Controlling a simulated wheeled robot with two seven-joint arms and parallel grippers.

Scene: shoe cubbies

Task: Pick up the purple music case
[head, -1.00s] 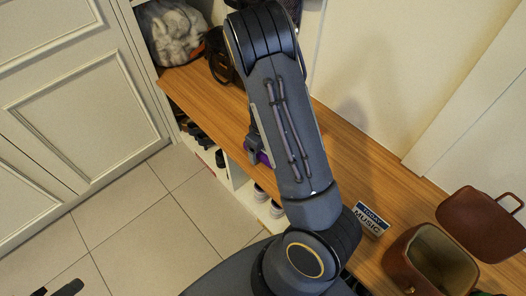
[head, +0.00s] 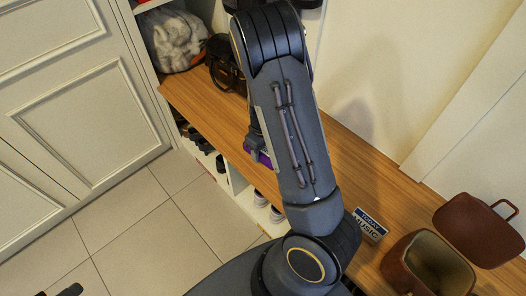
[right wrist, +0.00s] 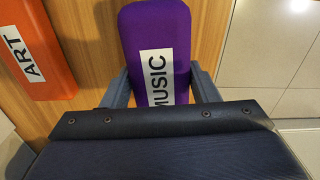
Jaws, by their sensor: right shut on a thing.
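The purple music case (right wrist: 155,45) shows in the right wrist view with a white MUSIC label, between the two fingers of my right gripper (right wrist: 163,88). The gripper is shut on it. The wood of the bench lies behind the case; I cannot tell whether the case touches it. In the head view only a small purple part (head: 262,158) shows beside my right forearm, which hides the rest. The tips of my left gripper (head: 56,291) show at the bottom left edge of the head view, apart and with nothing seen between them.
An orange ART case (right wrist: 37,50) lies left of the purple one. The wooden bench (head: 345,150) also holds a TODAY MUSIC sign (head: 369,225), an open brown case (head: 425,265), a dark bag (head: 222,62) and a clear bag (head: 172,38). Shoes sit in cubbies below. The tiled floor (head: 130,215) is clear.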

